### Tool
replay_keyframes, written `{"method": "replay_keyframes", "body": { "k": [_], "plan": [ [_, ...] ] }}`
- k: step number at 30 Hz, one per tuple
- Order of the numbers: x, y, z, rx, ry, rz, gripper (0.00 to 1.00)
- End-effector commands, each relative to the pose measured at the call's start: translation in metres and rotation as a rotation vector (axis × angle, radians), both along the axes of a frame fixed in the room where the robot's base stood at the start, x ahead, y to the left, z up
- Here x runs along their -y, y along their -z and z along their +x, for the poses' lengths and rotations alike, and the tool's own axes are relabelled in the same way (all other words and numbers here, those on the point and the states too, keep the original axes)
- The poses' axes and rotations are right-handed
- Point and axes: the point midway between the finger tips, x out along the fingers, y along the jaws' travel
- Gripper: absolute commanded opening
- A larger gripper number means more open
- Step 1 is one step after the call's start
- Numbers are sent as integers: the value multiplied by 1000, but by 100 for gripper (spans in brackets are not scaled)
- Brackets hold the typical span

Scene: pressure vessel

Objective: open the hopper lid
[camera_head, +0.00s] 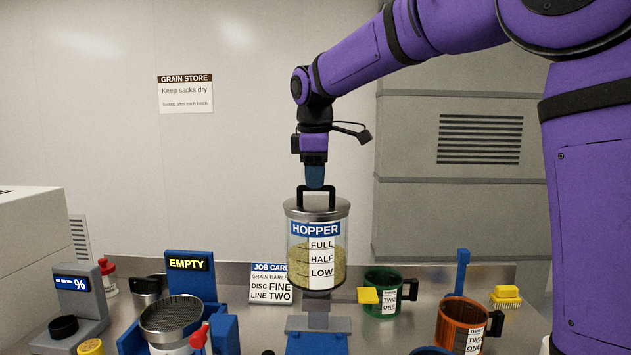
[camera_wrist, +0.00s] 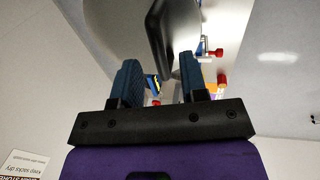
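The hopper (camera_head: 302,262) is a clear round vessel with a HOPPER label and level marks FULL, HALF and LOW. It holds pale yellow grain. Its grey metal lid (camera_head: 317,208) sits on top, level, with a black arched handle (camera_head: 301,194). My gripper (camera_head: 315,184) points straight down, its fingertips at the height of the handle's top bar. In the wrist view my gripper (camera_wrist: 158,72) has two blue fingers well apart. The dark handle (camera_wrist: 172,35) shows just beyond the fingertips, against the shiny lid (camera_wrist: 125,30). I see no finger contact with the handle.
A sieve pot (camera_head: 171,318) and an EMPTY display (camera_head: 188,264) stand left of the hopper. A green mug (camera_head: 376,284), an orange mug (camera_head: 455,318) and a yellow brush (camera_head: 506,296) stand right. A job card (camera_head: 271,284) is behind. The space above the hopper's sides is clear.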

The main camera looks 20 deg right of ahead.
Motion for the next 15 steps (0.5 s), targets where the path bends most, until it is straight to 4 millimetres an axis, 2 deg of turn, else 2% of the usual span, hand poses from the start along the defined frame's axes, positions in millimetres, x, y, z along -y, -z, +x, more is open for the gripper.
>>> {"method": "replay_keyframes", "body": {
  "k": [6, 14, 15],
  "plan": [
    [1, 14, 3, 0, 1, 0, 40],
    [1, 16, 3, 1, 1, 1, 40],
    [1, 15, 3, 1, 1, 1, 38]
  ]
}}
